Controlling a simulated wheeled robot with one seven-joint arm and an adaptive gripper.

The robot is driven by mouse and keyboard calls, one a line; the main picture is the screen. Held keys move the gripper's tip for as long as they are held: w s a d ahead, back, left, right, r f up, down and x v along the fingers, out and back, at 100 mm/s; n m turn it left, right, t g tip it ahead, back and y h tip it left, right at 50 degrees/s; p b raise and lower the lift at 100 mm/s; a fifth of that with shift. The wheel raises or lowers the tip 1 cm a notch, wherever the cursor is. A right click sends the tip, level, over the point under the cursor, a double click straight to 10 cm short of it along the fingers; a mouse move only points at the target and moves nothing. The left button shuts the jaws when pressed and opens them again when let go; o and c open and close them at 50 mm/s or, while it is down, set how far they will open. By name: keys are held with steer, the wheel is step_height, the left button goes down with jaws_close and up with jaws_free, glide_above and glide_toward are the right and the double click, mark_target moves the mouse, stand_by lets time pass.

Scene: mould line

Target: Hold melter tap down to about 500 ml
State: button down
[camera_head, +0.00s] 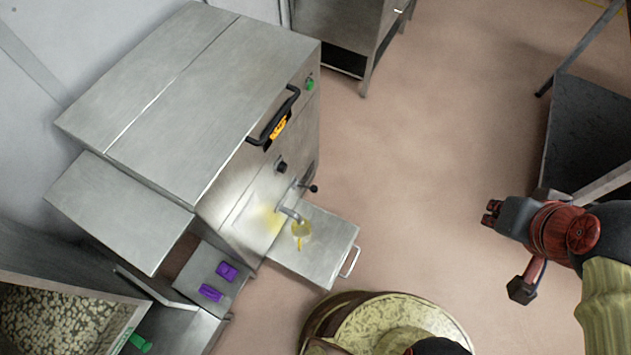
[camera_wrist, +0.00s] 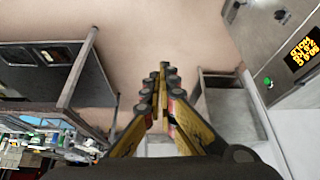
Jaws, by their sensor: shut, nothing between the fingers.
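The melter is a large steel cabinet (camera_head: 190,90) with a black handle and a small lit display (camera_head: 279,128) on its front; the display also shows in the wrist view (camera_wrist: 301,48). Its tap lever (camera_head: 306,187) has a dark knob and sits low on the front, above a spout (camera_head: 290,213). A small yellowish vessel (camera_head: 301,230) is under the spout on a steel shelf (camera_head: 325,256); its level is too small to read. My gripper (camera_head: 490,213) is well to the right of the tap, apart from it. In the wrist view my gripper (camera_wrist: 163,70) is shut and empty.
Two purple blocks (camera_head: 219,283) lie on a grey ledge left of the shelf. A bin of pale pieces (camera_head: 50,320) is at lower left. A steel stand (camera_head: 350,35) is behind. Open floor (camera_head: 420,150) lies between melter and gripper; a dark table (camera_head: 590,130) is at right.

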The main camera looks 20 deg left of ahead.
steer(key=w+a+f+n+p, duration=0.1)
steer(key=w+a+f+n, duration=0.1)
steer(key=w, duration=0.8)
steer(key=w+a+f+n+p, duration=0.2)
steer(key=w+a+n, duration=0.1)
steer(key=w, duration=0.7)
steer(key=w+a+f+n+y+p, duration=0.1)
steer(key=w+a+f+n, duration=0.2)
steer(key=w+a+f, duration=0.45)
steer(key=w+a+f+n+y+p, duration=0.1)
steer(key=w+a+f+n+p, duration=0.3)
steer(key=a+f, duration=0.6)
steer(key=s+a+f+n+g+y, duration=0.1)
steer(key=s+a+f, duration=0.3)
steer(key=f, duration=0.5)
steer(key=s+a+f+n+g+y, duration=0.1)
steer(key=s+a+f+n+y, duration=0.1)
steer(key=s+a+f, duration=0.3)
steer(key=s+a+f+n+g+y, duration=0.1)
steer(key=s+a+f+n, duration=0.2)
steer(key=f, duration=1.1)
steer(key=s+a, duration=0.1)
steer(key=a, duration=0.2)
steer(key=shift+s+a+y+p, duration=0.2)
steer(key=shift+a+y+p, duration=0.1)
steer(key=shift+a, duration=0.1)
